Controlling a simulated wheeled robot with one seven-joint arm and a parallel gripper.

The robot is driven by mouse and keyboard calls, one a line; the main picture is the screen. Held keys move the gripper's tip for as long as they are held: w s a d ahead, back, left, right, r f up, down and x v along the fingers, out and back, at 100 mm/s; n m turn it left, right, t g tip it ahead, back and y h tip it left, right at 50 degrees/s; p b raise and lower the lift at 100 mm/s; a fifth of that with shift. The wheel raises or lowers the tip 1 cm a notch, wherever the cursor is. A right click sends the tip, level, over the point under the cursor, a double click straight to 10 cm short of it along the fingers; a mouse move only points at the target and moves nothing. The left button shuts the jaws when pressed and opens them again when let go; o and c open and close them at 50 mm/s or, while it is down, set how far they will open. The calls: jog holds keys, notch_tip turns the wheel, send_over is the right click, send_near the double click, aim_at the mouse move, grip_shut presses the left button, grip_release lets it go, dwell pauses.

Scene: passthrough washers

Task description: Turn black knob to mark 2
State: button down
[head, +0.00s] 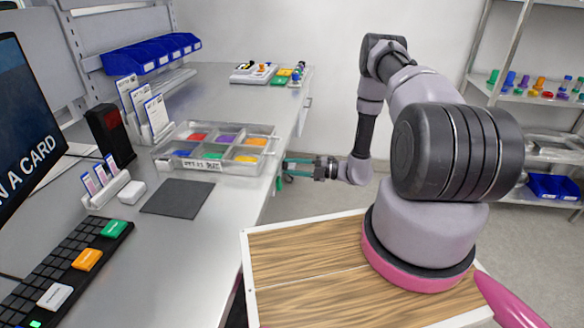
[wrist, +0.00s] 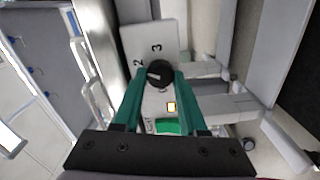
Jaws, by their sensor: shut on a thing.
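The black knob (wrist: 159,72) sits on a pale panel (wrist: 142,36) in the wrist view. The printed numerals 2 (wrist: 138,63) and 3 (wrist: 156,47) are beside it, 2 to its left and 3 just above it. My gripper (wrist: 160,84) has its green fingers closed on the sides of the knob. A small light mark shows on the knob's face, but which numeral it points to is too small to tell. In the head view my gripper (head: 289,165) is at the workbench's right edge, and the knob is hidden there.
A yellow-lit square (wrist: 171,106) and a green part (wrist: 167,126) lie below the knob between my fingers. In the head view a compartment tray (head: 170,165) stands on the workbench (head: 205,225) near my gripper. Shelves (head: 535,100) stand at the right. Floor beyond the bench is clear.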

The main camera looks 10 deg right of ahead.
jog(key=shift+m, duration=0.5)
jog(key=shift+c, duration=2.3)
grip_release()
jog(key=shift+d, duration=0.15)
jog(key=v, duration=1)
jog(key=shift+s+d, duration=0.15)
jog(key=shift+d, duration=0.15)
